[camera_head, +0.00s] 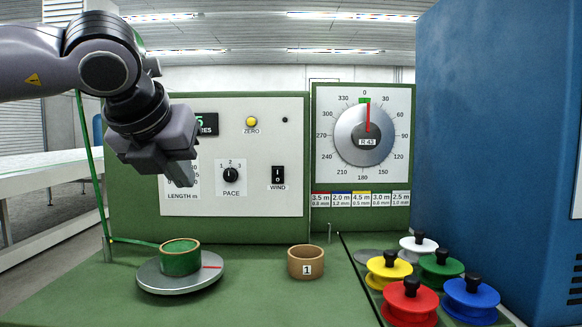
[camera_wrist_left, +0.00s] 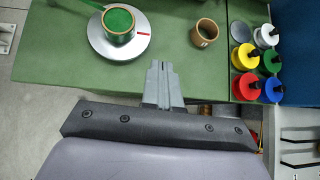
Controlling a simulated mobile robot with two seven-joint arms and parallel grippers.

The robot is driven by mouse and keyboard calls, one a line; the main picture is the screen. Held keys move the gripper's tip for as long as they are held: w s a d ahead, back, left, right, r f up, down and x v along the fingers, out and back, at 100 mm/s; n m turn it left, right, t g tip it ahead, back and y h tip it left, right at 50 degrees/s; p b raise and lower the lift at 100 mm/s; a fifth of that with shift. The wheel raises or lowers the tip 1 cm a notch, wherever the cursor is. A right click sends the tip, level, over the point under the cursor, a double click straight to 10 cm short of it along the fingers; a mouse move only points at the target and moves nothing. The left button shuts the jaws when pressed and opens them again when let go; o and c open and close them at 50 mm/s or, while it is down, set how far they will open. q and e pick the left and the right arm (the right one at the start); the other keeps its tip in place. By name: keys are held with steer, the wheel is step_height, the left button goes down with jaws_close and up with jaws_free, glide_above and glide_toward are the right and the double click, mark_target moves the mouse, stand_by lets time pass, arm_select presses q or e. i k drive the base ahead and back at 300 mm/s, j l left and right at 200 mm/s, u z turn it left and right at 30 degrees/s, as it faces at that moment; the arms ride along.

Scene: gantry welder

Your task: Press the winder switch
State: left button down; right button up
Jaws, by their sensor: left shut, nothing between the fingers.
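The winder switch is a black rocker marked I and O (camera_head: 278,175), labelled WIND, on the white panel (camera_head: 255,150) of the green cabinet. My left gripper (camera_head: 178,176) is shut and empty. In the head view it is to the left of the switch, in front of the panel's left part, and hides part of the length display. It is apart from the switch. In the left wrist view the shut fingers (camera_wrist_left: 159,72) point toward the green bench top, and the switch is not in that view. My right gripper is not in view.
A silver turntable (camera_head: 180,275) carries a green-wound spool (camera_head: 180,258). A brown cup marked 1 (camera_head: 305,262) stands to its right. Coloured knobbed spools, one red (camera_head: 410,302), stand at the right by a blue wall (camera_head: 498,150). A PACE knob (camera_head: 230,175) is left of the switch.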

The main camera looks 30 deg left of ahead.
mark_target(278, 172)
steer(key=i, duration=0.9)
